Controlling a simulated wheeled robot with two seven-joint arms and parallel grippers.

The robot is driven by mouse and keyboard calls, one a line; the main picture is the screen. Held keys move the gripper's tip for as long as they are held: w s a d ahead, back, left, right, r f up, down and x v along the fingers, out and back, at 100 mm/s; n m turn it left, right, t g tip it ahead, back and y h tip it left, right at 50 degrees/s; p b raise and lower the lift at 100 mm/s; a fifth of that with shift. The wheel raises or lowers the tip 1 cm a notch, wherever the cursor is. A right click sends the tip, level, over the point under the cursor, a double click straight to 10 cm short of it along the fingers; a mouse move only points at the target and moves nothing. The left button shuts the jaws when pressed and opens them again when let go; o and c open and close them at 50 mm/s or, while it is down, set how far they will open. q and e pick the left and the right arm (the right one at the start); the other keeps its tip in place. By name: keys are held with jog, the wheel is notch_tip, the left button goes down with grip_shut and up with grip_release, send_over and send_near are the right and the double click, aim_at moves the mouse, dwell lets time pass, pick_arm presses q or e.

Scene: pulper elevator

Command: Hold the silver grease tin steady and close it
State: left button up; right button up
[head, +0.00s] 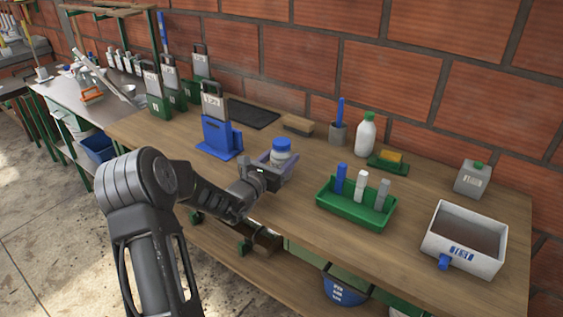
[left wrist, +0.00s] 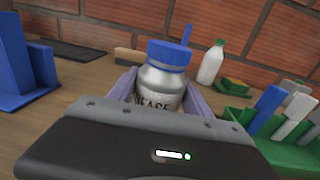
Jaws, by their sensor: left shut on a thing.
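The silver grease tin (head: 279,158) stands upright near the front edge of the wooden bench. A blue lid (head: 282,145) sits on its top; I cannot tell how tightly it is closed. My left gripper (head: 277,165) is shut on the tin's body, a finger on each side. In the left wrist view the silver tin (left wrist: 161,88) shows part of a dark label, with the blue lid (left wrist: 169,55) above it. The gripper's housing hides the tin's lower part. My right gripper is not in view.
A blue stand (head: 219,139) is left of the tin. A white bottle (head: 366,133) stands behind.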

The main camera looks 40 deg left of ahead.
aim_at(282, 141)
pick_arm(q)
grip_shut()
jog(key=shift+r, duration=0.15)
notch_tip(282, 141, up, 10)
jog(key=shift+f, duration=0.1)
dwell(0.3)
dwell(0.4)
jog(key=o, duration=0.7)
grip_release()
grip_shut()
